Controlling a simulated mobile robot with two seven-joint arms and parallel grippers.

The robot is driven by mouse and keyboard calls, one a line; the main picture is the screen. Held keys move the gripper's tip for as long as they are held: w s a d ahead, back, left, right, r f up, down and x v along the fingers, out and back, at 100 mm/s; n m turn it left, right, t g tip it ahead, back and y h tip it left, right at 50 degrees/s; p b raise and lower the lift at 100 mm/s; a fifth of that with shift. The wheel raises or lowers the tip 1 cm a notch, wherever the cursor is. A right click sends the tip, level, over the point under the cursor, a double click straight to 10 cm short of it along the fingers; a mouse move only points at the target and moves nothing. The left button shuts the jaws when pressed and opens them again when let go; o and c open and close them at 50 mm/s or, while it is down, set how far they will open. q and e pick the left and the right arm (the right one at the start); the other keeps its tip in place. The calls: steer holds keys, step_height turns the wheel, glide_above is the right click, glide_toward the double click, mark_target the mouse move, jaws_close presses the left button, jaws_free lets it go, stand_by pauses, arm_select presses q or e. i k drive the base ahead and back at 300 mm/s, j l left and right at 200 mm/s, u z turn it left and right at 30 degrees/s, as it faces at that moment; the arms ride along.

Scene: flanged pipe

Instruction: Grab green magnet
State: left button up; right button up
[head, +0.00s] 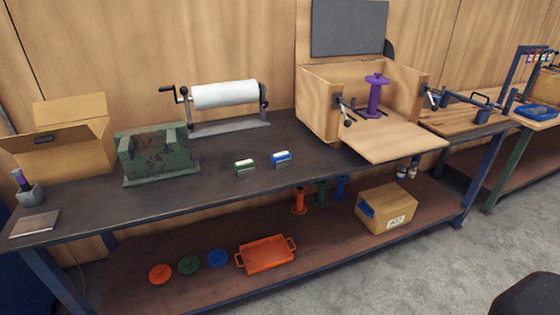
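A small block with a green top and white side (245,166), which looks like the green magnet, stands on the dark workbench top (220,205) near its middle. A similar block with a blue top (281,156) stands just to its right. Both appear to sit on or against small grey pieces, too small to make out. Neither of my grippers is in view, and nothing touches the green block.
A green metal block (157,155) stands left, a paper roll (225,94) behind. An open wooden box (318,112) holding a purple flanged pipe (375,95) stands right. The bench top in front of the blocks is clear. An orange tray (266,254) lies on the lower shelf.

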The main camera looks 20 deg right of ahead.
mark_target(243, 169)
steer(key=i+l+u, duration=0.15)
steer(key=l, duration=0.45)
steer(key=i+l+u, duration=0.1)
steer(key=l, duration=0.55)
steer(key=i+l+u, duration=0.15)
steer(key=l, duration=0.5)
steer(key=i+l+u, duration=0.15)
steer(key=l, duration=0.5)
steer(key=i+l+u, duration=0.1)
steer(key=l, duration=0.55)
